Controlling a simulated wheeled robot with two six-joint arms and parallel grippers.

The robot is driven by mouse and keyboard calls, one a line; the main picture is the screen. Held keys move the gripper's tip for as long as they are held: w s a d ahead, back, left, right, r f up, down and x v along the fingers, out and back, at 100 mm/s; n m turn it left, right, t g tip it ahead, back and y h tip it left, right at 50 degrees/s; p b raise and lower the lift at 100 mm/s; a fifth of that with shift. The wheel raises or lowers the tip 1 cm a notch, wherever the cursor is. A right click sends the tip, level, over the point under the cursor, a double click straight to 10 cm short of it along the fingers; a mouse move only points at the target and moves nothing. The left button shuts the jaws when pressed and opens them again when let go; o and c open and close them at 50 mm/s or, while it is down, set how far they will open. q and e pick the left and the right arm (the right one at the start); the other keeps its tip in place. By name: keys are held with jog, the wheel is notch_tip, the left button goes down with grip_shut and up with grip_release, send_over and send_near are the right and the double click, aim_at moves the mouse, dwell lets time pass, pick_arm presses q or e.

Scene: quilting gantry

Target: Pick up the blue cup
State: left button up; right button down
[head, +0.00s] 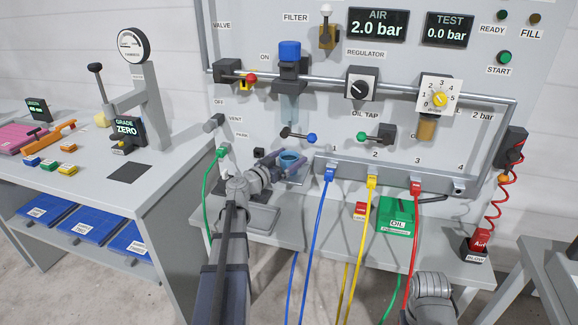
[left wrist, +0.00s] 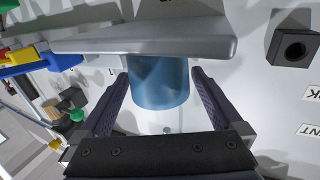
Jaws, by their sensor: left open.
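The blue cup (head: 291,160) is near the pneumatic panel, left of the row of numbered ports, in the head view. In the left wrist view the blue cup (left wrist: 158,85) stands between the two fingers, with a grey bar across its far end. My left gripper (head: 279,168) is open at the cup, partly hidden by my own wrist in the head view. The left wrist view shows the open left gripper (left wrist: 158,76) with a finger on each side of the cup and small gaps visible. My right gripper is not in view.
A grey manifold (head: 345,172) with blue, yellow and red hoses is just right of the cup. A green hose (head: 208,185) hangs to the left. A green oil box (head: 397,213) sits on the shelf. Valve levers (head: 300,135) stick out above the cup.

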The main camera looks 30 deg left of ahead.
pick_arm(q)
jog(key=shift+c, duration=0.2)
jog(key=c, duration=1.4)
jog(key=shift+o, duration=0.2)
jog(key=shift+r, duration=0.15)
